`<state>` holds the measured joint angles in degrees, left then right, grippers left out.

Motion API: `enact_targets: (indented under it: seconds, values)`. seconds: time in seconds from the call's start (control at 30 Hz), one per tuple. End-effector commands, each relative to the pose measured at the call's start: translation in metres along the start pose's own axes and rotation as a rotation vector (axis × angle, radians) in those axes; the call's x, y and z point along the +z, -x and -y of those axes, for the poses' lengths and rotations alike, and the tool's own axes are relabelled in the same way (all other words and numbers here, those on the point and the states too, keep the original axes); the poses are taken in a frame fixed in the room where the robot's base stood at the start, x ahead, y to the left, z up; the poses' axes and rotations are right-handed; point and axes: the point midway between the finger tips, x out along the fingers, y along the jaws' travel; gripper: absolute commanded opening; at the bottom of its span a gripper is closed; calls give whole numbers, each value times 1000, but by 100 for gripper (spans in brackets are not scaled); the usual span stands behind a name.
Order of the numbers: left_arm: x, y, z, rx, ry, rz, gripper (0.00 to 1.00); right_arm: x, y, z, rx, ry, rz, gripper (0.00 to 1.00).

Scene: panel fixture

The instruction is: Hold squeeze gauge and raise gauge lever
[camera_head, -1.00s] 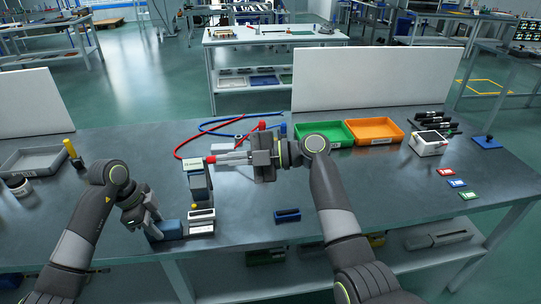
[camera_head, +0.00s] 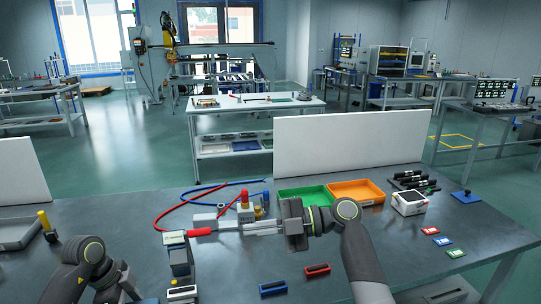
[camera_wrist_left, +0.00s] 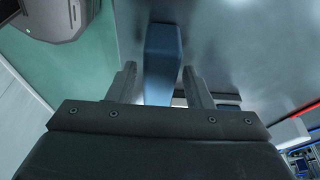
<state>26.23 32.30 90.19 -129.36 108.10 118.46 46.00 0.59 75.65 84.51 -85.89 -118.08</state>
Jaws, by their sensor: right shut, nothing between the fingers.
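The gauge (camera_head: 178,256) stands upright left of centre in the head view, with a white top label and a red lever (camera_head: 200,232) sticking out to the right. My right gripper (camera_head: 247,230) is shut and empty, pointing left, right of the lever's tip; the exact gap is hard to judge. My left gripper (camera_head: 128,292) is low at the left, partly cut off by the lower edge. In the left wrist view its fingers (camera_wrist_left: 159,86) are open on either side of a blue block (camera_wrist_left: 163,58), with gaps visible on both sides.
A valve block with a red knob (camera_head: 244,203) and a red hose (camera_head: 170,212) lie behind the right gripper. Green (camera_head: 303,196) and orange (camera_head: 357,192) trays stand behind. Blue (camera_head: 273,288) and red (camera_head: 317,270) holders lie in front.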

Motion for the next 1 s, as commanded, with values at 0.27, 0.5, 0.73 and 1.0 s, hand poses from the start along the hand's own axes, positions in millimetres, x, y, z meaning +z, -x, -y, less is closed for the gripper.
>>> enact_targets:
  seconds: [0.27, 0.5, 0.73, 1.0]
  values:
    - [0, 0, 0, 0, 0, 0, 56, 0, 0, 0, 0, 0, 0, 0]
    - [0, 17, 1, -3, 0, 1, 56, 0, 0, 0, 0, 0, 0, 0]
    - [0, 66, 1, -5, -2, 3, 56, 0, 0, 0, 0, 0, 0, 0]
    - [1, 110, 1, -6, 0, -3, 56, 0, 0, 0, 0, 0, 0, 0]
